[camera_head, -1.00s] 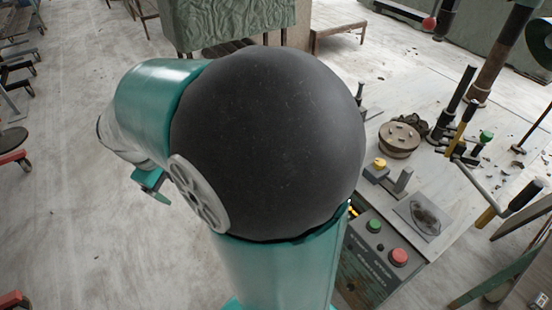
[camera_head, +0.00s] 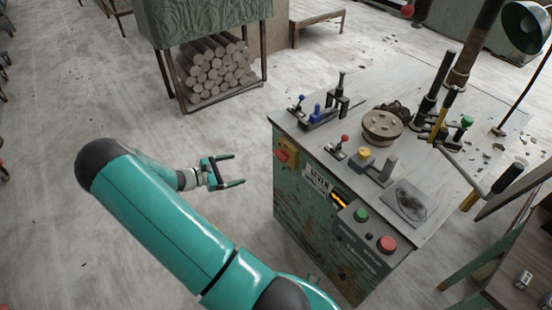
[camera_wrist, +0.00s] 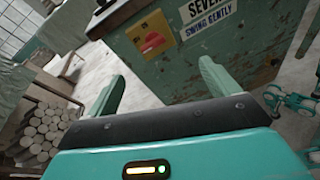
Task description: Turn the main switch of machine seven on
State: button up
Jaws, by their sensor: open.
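Machine seven is a worn green cabinet (camera_head: 300,215) with a pale top, at the right of the head view. A yellow plate with a red switch (camera_head: 286,153) sits at the upper left of its front. The plate (camera_wrist: 151,34) also shows in the wrist view, beyond my fingers; the switch's setting cannot be made out. A sign reading "SEVEN" and "SWING GENTLY" (camera_wrist: 207,18) is right of the plate. My gripper (camera_head: 238,169) is open and empty, left of the cabinet and apart from it. Its two fingers (camera_wrist: 163,64) point toward the cabinet in the wrist view.
A control box with a green button (camera_head: 361,215) and a red button (camera_head: 387,243) is on the cabinet's right. Small levers, a round disc (camera_head: 382,125) and a crank handle (camera_head: 507,178) stand on top. Stacked round logs (camera_head: 215,68) are behind. The floor left of the cabinet is clear.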

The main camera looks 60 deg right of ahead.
aim_at(281, 156)
jog(key=s+d+f+n+h, duration=0.3)
jog(key=d+f+n+h, duration=0.15)
jog(key=f, duration=0.25)
jog(key=f+x, duration=0.1)
jog(key=x, duration=1.3)
jog(key=shift+w+d+y, duration=0.3)
jog(key=shift+y, duration=0.05)
jog(key=c, duration=1)
